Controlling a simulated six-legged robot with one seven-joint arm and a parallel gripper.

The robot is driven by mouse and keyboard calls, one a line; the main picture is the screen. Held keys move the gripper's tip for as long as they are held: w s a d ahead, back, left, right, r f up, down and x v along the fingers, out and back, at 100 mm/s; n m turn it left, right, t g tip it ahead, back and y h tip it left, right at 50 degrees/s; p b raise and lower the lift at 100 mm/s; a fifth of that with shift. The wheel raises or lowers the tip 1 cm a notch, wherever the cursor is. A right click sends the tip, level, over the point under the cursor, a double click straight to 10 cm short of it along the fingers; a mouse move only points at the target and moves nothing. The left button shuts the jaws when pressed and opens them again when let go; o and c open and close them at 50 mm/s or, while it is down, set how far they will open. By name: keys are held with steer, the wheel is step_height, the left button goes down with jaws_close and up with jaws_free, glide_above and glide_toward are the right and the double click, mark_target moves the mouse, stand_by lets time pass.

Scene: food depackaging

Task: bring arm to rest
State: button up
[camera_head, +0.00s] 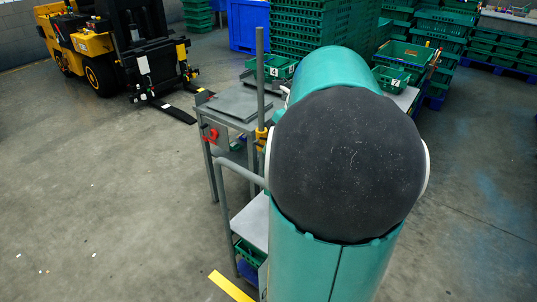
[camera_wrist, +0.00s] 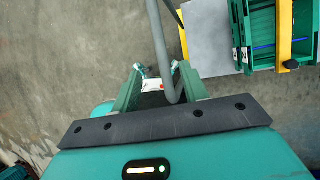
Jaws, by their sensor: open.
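My arm, teal with a large black joint, fills the middle of the head view and hides part of the workstation. My gripper (camera_wrist: 157,74) shows only in the wrist view. Its two green fingers are apart, and I see nothing held. A grey bent tube (camera_wrist: 161,45) runs down from the top of that view and ends in front of the right finger; I cannot tell whether they touch. A small white and red thing (camera_wrist: 153,85) shows between the fingers, too small to name.
A grey metal table (camera_head: 235,104) with a red button (camera_head: 213,133) stands left of my arm. Green crates (camera_head: 308,30) are stacked behind. A yellow forklift (camera_head: 92,43) is at upper left. Green crates (camera_wrist: 262,35) are at right in the wrist view.

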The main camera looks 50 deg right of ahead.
steer(key=shift+s+d+r, duration=0.1)
steer(key=shift+s+r, duration=0.05)
steer(key=shift+r, duration=0.25)
steer(key=a+r+n+h, duration=0.1)
steer(key=a+n, duration=1.6)
steer(key=a, duration=0.2)
steer(key=s+a+f+n, duration=0.1)
steer(key=s+a+n, duration=0.1)
steer(key=a+n, duration=0.4)
steer(key=s+a+f+n+t+h, duration=0.1)
steer(key=s+a+n, duration=0.2)
steer(key=a+n, duration=0.4)
steer(key=n, duration=0.5)
steer(key=shift+s+a+f, duration=0.2)
steer(key=shift+s+f, duration=0.15)
steer(key=shift+c, duration=0.8)
steer(key=shift+s, duration=0.15)
